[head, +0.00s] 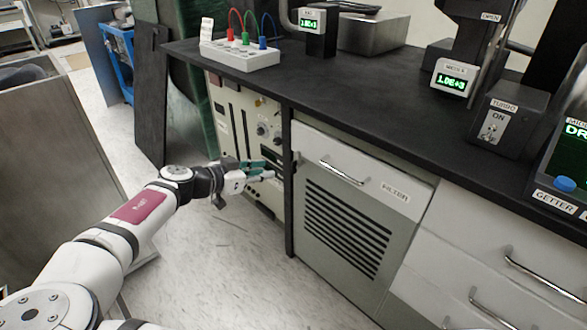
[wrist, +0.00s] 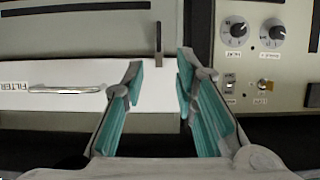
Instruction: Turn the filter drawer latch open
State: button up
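The white filter drawer (head: 370,178) is shut under the black counter, with a FILTER label (head: 395,191) and a metal handle (head: 344,173). In the wrist view the drawer front (wrist: 75,72) lies to the left. A small dark bar, which looks like the latch (wrist: 158,38), stands upright by the drawer's end in the wrist view. It is small and dark at the drawer's left edge in the head view (head: 297,158). My gripper (head: 267,170) is left of the drawer. In the wrist view its teal fingers (wrist: 159,68) are apart and empty, with the bar just beyond the fingertips.
An instrument panel with knobs (wrist: 253,32) stands beside the drawer, close behind my gripper. A dark post (head: 288,190) separates it from the drawer. A slotted vent panel (head: 345,228) is below the drawer. The floor in front is clear.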

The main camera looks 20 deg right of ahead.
aim_at(292, 167)
jog(key=b+x, duration=0.3)
jog(key=x, duration=1)
jog(key=shift+f, duration=0.15)
grip_shut()
